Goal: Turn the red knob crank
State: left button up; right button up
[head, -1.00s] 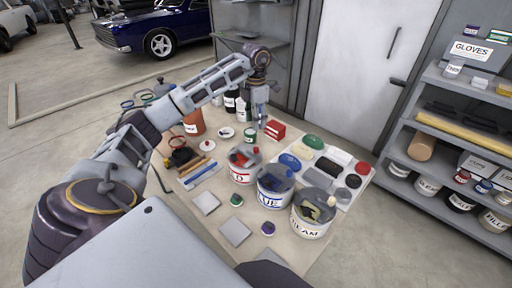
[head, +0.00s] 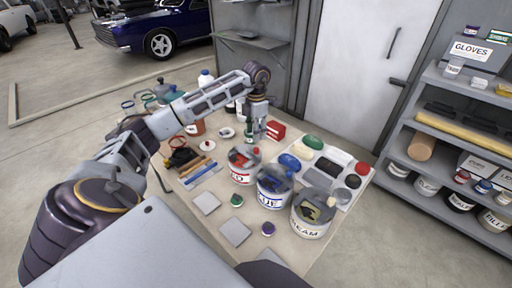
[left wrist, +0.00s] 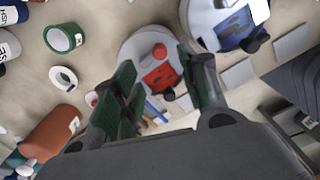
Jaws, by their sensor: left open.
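The red knob (head: 256,151) of the crank stands on the rim of the white can with red paint (head: 241,178), on the near part of the work table. In the left wrist view the red knob (left wrist: 160,50) and the red paint surface (left wrist: 160,75) show between my fingers. My left gripper (head: 251,131) is open and empty, pointing down just above and behind the red can. Its two green-padded fingers (left wrist: 165,68) spread on either side of the knob in the picture, apart from it. Part of the can is hidden by the fingers. My right gripper is not in view.
A blue paint can (head: 272,200) and a cream paint can (head: 309,228) stand to the right of the red one. A white palette tray (head: 355,190) lies at right. Grey tiles (head: 206,203) lie in front.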

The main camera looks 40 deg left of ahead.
aim_at(256, 148)
pick_arm(q)
notch_tip(256, 148, down, 6)
jog(key=shift+f, duration=0.25)
jog(key=shift+f+p, duration=0.35)
jog(key=shift+f, duration=0.65)
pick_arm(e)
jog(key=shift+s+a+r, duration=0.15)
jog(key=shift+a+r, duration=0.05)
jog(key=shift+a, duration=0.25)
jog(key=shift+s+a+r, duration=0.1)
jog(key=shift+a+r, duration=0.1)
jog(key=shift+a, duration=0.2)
pick_arm(q)
jog(key=c, duration=0.6)
grip_shut()
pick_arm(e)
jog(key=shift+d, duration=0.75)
